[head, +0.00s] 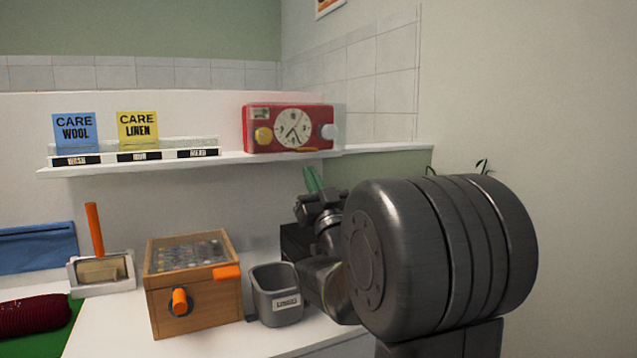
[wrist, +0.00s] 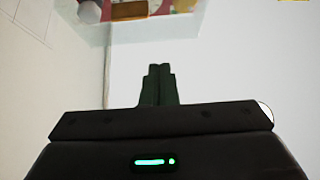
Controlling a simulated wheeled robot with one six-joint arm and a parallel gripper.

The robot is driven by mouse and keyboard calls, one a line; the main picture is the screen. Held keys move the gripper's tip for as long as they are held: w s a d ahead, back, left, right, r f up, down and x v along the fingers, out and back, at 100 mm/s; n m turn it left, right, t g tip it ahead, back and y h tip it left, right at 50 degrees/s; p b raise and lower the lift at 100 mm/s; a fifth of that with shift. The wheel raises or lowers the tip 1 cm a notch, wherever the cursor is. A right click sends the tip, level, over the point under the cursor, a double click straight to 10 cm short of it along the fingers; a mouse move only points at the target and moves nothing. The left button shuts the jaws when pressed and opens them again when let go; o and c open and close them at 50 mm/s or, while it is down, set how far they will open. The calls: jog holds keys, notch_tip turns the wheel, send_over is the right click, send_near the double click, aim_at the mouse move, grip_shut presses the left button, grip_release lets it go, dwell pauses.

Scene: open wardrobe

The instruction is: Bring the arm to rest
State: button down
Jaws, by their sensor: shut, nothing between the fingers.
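My gripper (wrist: 160,84) shows in the wrist view with its two dark fingers pressed together and nothing between them. In the head view my gripper (head: 312,180) is partly visible as green fingertips pointing up, below the shelf and the red clock. My arm is folded at the right of the head view and its large dark joint hides part of the wall and counter. The fingers appear apart from everything around them.
A shelf (head: 230,158) carries a red clock (head: 292,128), a blue card (head: 75,131) and a yellow card (head: 137,130). On the counter below stand a wooden box (head: 192,297), a grey bin (head: 277,308) and a tray (head: 101,286) with an orange handle.

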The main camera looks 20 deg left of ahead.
jog(key=s+d, duration=0.2)
jog(key=shift+s+d, duration=0.1)
jog(key=shift+d, duration=0.25)
jog(key=shift+a, duration=0.15)
send_near(287, 146)
jog(key=a, duration=0.1)
jog(key=x, duration=0.5)
jog(key=shift+w+r, duration=0.2)
jog(key=shift+w, duration=0.1)
jog(key=shift+r, duration=0.2)
